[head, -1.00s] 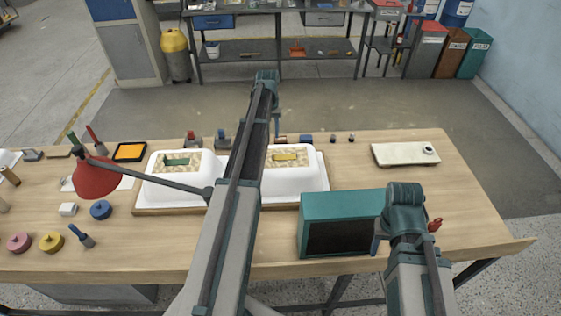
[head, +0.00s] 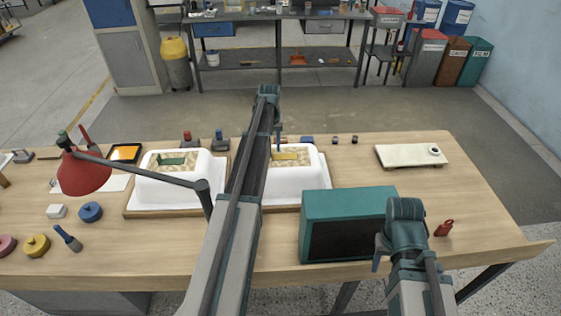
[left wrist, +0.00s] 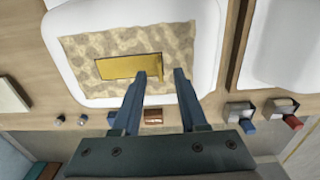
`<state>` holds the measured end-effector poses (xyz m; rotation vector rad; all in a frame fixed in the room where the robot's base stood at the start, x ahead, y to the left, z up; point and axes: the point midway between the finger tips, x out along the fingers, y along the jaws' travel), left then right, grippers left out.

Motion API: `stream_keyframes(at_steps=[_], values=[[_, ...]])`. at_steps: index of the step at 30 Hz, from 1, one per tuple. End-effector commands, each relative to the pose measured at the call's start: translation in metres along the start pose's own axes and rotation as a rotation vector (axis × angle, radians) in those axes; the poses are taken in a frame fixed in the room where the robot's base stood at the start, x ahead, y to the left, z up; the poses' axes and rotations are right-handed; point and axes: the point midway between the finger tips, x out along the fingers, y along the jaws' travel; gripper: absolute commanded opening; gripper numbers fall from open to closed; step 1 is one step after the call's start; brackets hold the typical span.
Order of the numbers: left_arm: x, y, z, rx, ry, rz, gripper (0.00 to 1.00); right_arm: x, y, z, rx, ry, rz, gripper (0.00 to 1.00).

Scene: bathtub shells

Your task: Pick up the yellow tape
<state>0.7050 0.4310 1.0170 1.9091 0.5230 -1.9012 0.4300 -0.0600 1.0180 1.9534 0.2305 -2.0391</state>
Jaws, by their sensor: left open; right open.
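A flat yellow rectangular strip (head: 286,155) lies in the speckled tan top of the right white shell (head: 303,183). In the left wrist view the strip (left wrist: 125,67) has a small upright tab at its right end. My left gripper (left wrist: 160,75) is open, its fingertips on either side of that tab; I cannot tell whether they touch it. In the head view my left arm covers part of the right shell. A round yellow roll (head: 37,245) lies at the front left of the table. My right gripper (head: 380,254) is by the teal box, its fingers partly hidden.
The left shell (head: 172,194) holds a green strip (head: 171,160). A red lamp (head: 84,174) reaches over the table at left. A teal box (head: 345,203) stands front right, with a pale board (head: 405,158) behind it. The table's right end is mostly clear.

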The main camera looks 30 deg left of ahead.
Motion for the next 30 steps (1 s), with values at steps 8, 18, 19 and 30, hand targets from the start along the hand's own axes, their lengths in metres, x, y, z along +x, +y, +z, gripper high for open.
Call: stream_keyframes(at_steps=[8, 18, 19, 30], values=[[0.0162, -0.0002, 0.0004, 0.0, 0.0, 0.0, 0.42, 0.0161, -0.0016, -0.001, 0.001, 0.0, 0.0, 0.5], [0.0156, -0.0002, 0.0004, 0.0, 0.0, 0.0, 0.03, 0.0155, -0.0015, -0.0009, 0.001, 0.0, 0.0, 0.5], [0.0156, -0.0002, 0.0004, 0.0, 0.0, 0.0, 0.0, 0.0155, -0.0015, -0.0009, 0.001, 0.0, 0.0, 0.5], [0.0155, -0.0003, 0.0004, 0.0, 0.0, 0.0, 0.0, 0.0154, -0.0015, -0.0009, 0.001, 0.0, 0.0, 0.5]])
